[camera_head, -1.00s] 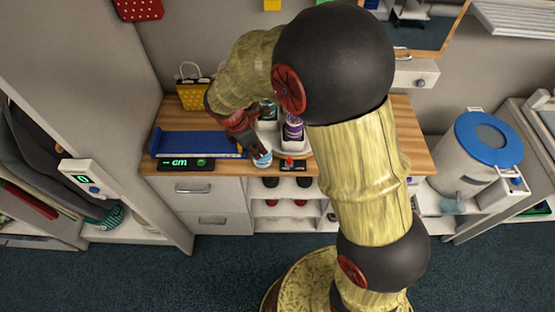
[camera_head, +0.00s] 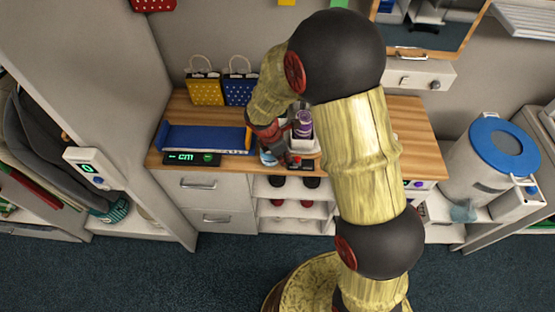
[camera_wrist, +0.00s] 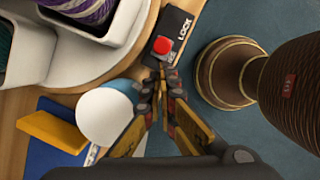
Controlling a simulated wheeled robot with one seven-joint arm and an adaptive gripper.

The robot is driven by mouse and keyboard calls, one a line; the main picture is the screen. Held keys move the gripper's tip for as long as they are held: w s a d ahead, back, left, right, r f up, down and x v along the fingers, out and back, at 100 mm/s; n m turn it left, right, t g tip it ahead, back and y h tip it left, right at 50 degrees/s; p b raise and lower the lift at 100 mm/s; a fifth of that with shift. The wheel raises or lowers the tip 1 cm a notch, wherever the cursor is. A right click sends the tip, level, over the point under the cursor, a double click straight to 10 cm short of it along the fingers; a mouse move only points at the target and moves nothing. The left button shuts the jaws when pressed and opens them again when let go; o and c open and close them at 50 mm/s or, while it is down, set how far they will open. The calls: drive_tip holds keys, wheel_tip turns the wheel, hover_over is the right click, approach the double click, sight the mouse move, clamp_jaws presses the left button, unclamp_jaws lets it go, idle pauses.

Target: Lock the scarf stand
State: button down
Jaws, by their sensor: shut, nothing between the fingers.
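The scarf stand (camera_head: 305,150) is a white compartmented holder on a round base, with a purple rolled scarf (camera_head: 303,124) in it. In the wrist view, the stand (camera_wrist: 65,58) holds purple and teal rolls. A black panel marked LOCK (camera_wrist: 183,22) with a red button (camera_wrist: 162,45) lies beside the base; the panel (camera_head: 305,165) also shows in the head view. My gripper (camera_wrist: 162,78) is shut and empty, its tips just short of the button in the picture. I cannot tell whether they touch the panel. In the head view my gripper (camera_head: 280,153) is partly hidden.
A white round-topped item (camera_wrist: 103,115) sits close beside my fingers. A blue tray (camera_head: 208,138) and a green-lit cm display (camera_head: 190,158) lie left on the wooden top (camera_head: 420,145). Two bags (camera_head: 205,92) stand behind. A blue-lidded bin (camera_head: 500,145) is right.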

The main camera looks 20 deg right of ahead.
sight(299, 165)
drive_tip(key=shift+d, duration=0.2)
drive_tip(key=shift+s+d+p, duration=0.3)
drive_tip(key=shift+d, duration=0.6)
drive_tip(key=shift+s+d+p, duration=0.25)
drive_tip(key=shift+d, duration=0.65)
drive_tip(key=shift+a, duration=0.1)
drive_tip(key=s+a+r+p, duration=0.1)
drive_tip(key=a+r+p, duration=0.2)
drive_tip(key=a+r, duration=0.4)
wheel_tip(299, 165, up, 3)
drive_tip(key=shift+r, duration=0.15)
drive_tip(key=shift+d, duration=0.1)
